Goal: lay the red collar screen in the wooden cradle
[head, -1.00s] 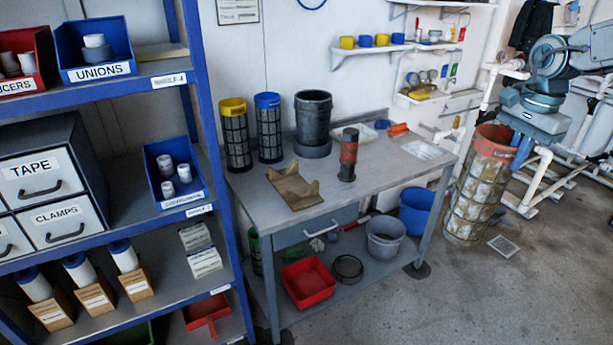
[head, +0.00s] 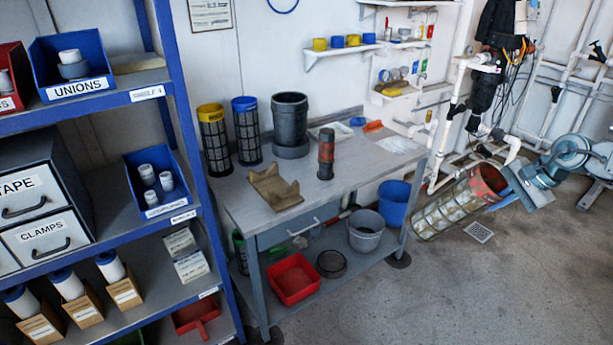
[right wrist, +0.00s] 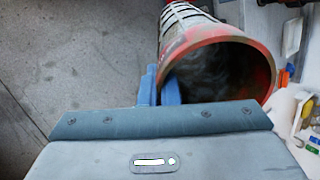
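The red collar screen (head: 447,210) is a large, worn mesh cylinder with a red rim. In the head view it hangs tilted, well over toward lying flat, to the right of the workbench, with its red end up and right. My right gripper (head: 508,178) is shut on the rim at the red end. In the right wrist view the blue fingers (right wrist: 160,88) pinch the wall of the red collar (right wrist: 262,62), and the open mouth faces the camera. The wooden cradle (head: 275,188) lies empty on the bench. My left gripper is out of view.
The workbench (head: 330,190) also holds yellow-topped (head: 214,140) and blue-topped (head: 247,130) screens, a dark cylinder (head: 290,120) and a small red-banded cylinder (head: 326,155) right of the cradle. A blue shelf rack (head: 180,130) stands left. Floor before the bench is clear.

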